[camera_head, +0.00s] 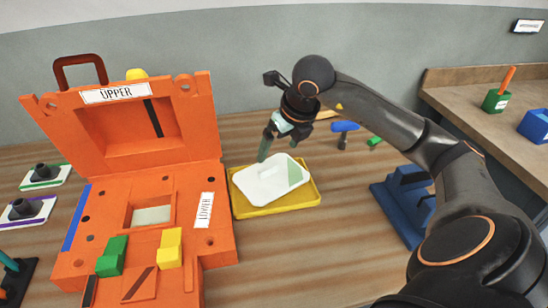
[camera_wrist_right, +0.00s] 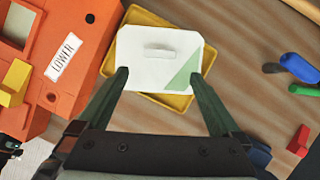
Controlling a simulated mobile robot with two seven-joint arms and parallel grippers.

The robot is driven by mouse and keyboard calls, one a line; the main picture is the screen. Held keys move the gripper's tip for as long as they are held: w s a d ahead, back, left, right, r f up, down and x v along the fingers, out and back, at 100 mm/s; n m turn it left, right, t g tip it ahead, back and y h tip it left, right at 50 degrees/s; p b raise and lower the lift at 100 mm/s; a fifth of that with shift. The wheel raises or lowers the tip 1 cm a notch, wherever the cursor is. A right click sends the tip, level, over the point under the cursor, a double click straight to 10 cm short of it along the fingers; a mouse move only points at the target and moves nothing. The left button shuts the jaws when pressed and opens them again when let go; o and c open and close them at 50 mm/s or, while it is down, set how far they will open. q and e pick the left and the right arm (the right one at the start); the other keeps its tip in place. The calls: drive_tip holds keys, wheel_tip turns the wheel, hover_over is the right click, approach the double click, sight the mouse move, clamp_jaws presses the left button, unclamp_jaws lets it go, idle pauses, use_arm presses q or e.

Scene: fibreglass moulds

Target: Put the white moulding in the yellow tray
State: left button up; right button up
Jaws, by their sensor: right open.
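The white moulding (camera_head: 270,180) is a flat plate with a raised handle and a pale green corner. It lies on the yellow tray (camera_head: 285,210), turned a little against it, and covers most of the tray. It also shows in the right wrist view (camera_wrist_right: 157,62), with the yellow tray's rim (camera_wrist_right: 150,16) around it. My right gripper (camera_head: 268,150) is over the moulding's far side. Its fingers are spread wide and nothing is between them in the right wrist view (camera_wrist_right: 158,78).
The orange mould (camera_head: 150,205) stands open left of the tray, its UPPER half raised. A blue stand (camera_head: 400,205) is to the right. A blue-handled tool (camera_head: 345,127) lies behind the tray. Bare wood lies in front of the tray. A side bench (camera_head: 480,85) is at the right.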

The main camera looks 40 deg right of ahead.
drive_tip(key=shift+v, duration=1.6)
